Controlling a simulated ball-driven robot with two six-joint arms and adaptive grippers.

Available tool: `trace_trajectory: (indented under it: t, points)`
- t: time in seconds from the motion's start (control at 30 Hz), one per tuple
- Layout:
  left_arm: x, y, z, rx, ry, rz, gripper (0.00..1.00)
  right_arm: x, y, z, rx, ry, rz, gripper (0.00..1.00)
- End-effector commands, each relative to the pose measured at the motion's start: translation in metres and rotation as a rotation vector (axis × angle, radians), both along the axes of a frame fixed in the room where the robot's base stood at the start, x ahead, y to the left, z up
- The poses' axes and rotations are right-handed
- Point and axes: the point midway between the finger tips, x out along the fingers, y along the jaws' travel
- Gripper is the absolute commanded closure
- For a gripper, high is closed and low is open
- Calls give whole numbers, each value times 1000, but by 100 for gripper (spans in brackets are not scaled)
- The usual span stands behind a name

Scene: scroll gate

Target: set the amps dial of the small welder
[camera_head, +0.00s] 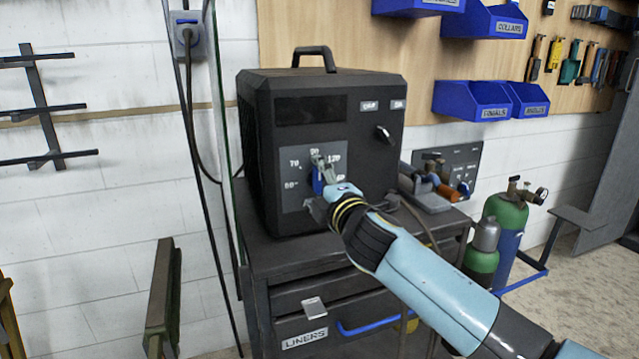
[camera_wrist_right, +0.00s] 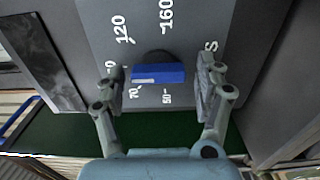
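The small welder (camera_head: 258,140) is a black box with a top handle, standing on a dark drawer cabinet. Its grey dial plate (camera_head: 288,200) carries printed numbers. The amps dial is a blue knob (camera_wrist_right: 158,73), between the fingers in the right wrist view; in the head view part of its blue (camera_head: 317,183) shows behind my fingers. My right gripper (camera_wrist_right: 158,88) is open, one finger on each side of the knob, with a visible gap on both sides. In the head view the right gripper (camera_head: 322,170) is at the plate. My left gripper is not in view.
The cabinet (camera_head: 310,265) has a drawer labelled LINERS. Green gas cylinders (camera_head: 507,215) stand at the right. Blue bins (camera_head: 470,98) hang on the pegboard. A cable hangs at the left.

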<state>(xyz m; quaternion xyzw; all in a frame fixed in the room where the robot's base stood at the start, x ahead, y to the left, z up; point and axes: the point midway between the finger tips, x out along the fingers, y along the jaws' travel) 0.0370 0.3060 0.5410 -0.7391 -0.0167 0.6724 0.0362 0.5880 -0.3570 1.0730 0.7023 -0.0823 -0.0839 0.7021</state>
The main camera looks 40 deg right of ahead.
Motion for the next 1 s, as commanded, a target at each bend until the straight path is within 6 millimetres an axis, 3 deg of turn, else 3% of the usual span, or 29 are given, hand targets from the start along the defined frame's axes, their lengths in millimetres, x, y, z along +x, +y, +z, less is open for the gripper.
trace_trajectory:
  t: [0.37,0.47,0.8,1.0]
  points:
    - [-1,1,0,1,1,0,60,-5,1,1,0,-1,0,23]
    - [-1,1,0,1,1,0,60,-18,4,0,-1,-1,1,23]
    - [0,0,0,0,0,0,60,-90,22,0,0,1,0,23]
    - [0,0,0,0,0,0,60,-113,27,0,1,0,0,23]
